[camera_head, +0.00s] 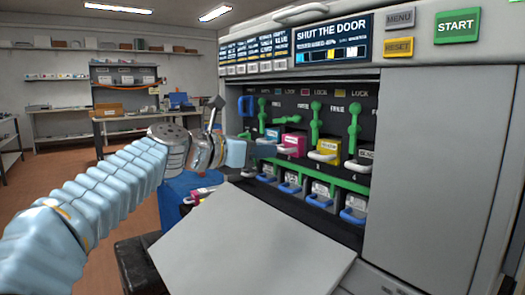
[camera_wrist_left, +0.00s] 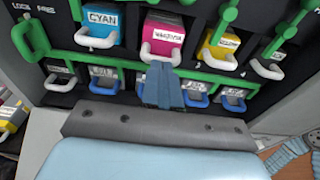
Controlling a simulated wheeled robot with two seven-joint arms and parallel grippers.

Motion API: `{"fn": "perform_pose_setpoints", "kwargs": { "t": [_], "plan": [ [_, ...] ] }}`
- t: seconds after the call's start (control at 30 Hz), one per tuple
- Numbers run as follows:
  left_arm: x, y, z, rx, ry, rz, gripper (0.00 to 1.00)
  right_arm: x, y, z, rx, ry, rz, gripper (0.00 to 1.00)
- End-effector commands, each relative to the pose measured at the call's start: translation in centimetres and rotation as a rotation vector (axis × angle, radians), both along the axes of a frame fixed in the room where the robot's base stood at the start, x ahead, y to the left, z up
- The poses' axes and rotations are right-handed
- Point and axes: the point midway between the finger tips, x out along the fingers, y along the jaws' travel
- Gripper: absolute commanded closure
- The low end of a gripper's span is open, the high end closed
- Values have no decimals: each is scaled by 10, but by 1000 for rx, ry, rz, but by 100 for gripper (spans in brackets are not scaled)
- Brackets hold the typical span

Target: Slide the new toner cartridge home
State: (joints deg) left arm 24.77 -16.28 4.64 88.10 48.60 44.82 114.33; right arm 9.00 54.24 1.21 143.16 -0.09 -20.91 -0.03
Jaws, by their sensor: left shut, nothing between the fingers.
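The magenta toner cartridge (camera_head: 293,142) sits in its slot in the open printer, its front and white handle facing out; it also shows in the left wrist view (camera_wrist_left: 165,30). Its green lever (camera_head: 286,119) lies sideways, while the neighbouring levers stand upright. My left gripper (camera_head: 272,151) is shut and empty, with its blue fingertips (camera_wrist_left: 161,68) just at the magenta handle; I cannot tell whether they touch. Cyan (camera_wrist_left: 98,27), yellow (camera_wrist_left: 222,45) and black (camera_wrist_left: 268,66) cartridges sit in the slots beside it. My right gripper is out of view.
A lower row of blue-handled units (camera_wrist_left: 149,110) runs under the green rail. The grey door panel (camera_head: 250,245) hangs open in front. A blue bin (camera_head: 175,190) stands to its left. The display (camera_head: 333,40) reads "SHUT THE DOOR". Shelves and benches (camera_head: 125,120) are far behind.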

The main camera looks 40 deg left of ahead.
Motion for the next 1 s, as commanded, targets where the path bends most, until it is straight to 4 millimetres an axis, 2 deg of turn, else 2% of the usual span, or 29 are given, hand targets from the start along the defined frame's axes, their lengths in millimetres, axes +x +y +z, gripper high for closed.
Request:
{"fn": "perform_pose_setpoints", "kwargs": {
  "t": [0.87,1.0],
  "plan": [
    [25,-8,1,0,1,-1,100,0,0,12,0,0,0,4],
    [21,-6,0,1,0,0,100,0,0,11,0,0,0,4]
  ]
}}
